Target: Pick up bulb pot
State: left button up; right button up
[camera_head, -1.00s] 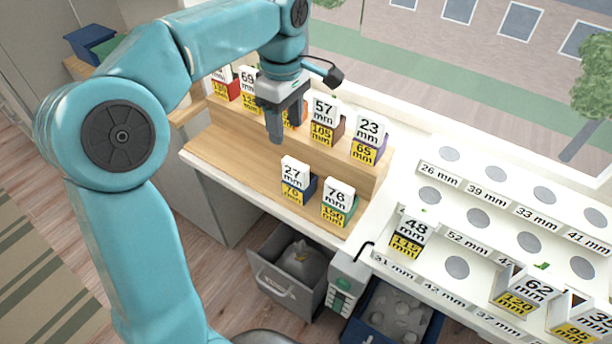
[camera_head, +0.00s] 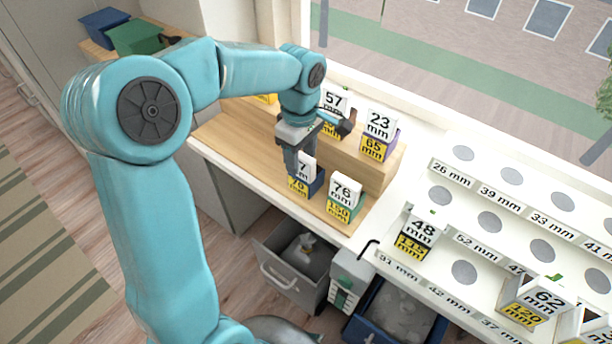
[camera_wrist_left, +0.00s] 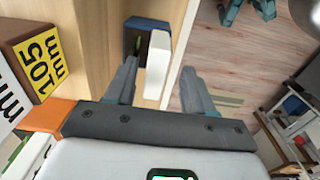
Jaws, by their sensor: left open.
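Several bulb pots with white and yellow millimetre cards stand on the wooden two-step stand. The dark blue pot (camera_head: 318,185) is on the lower step, its white card partly hidden by my left gripper (camera_head: 299,170). Beside it on the right is the green pot (camera_head: 345,200) marked 76 mm. In the left wrist view my left gripper (camera_wrist_left: 158,88) is open, and the blue pot (camera_wrist_left: 147,24) with its white card shows just beyond and between the fingertips. I cannot tell whether they touch it. My right gripper is not in view.
On the upper step stand the purple pot (camera_head: 378,138) marked 23 mm and the 57 mm pot (camera_wrist_left: 35,65). A white rack (camera_head: 463,215) with round holes and size labels fills the right side. A grey open drawer (camera_head: 295,270) is below the stand.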

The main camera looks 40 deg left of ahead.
aim_at(302, 165)
pick_arm(q)
jog(key=f, duration=0.4)
jog(key=shift+w+a, duration=0.1)
jog(key=shift+w, duration=0.1)
jog(key=shift+s, duration=0.1)
jog(key=shift+f, duration=0.1)
grip_shut()
dwell(1.0)
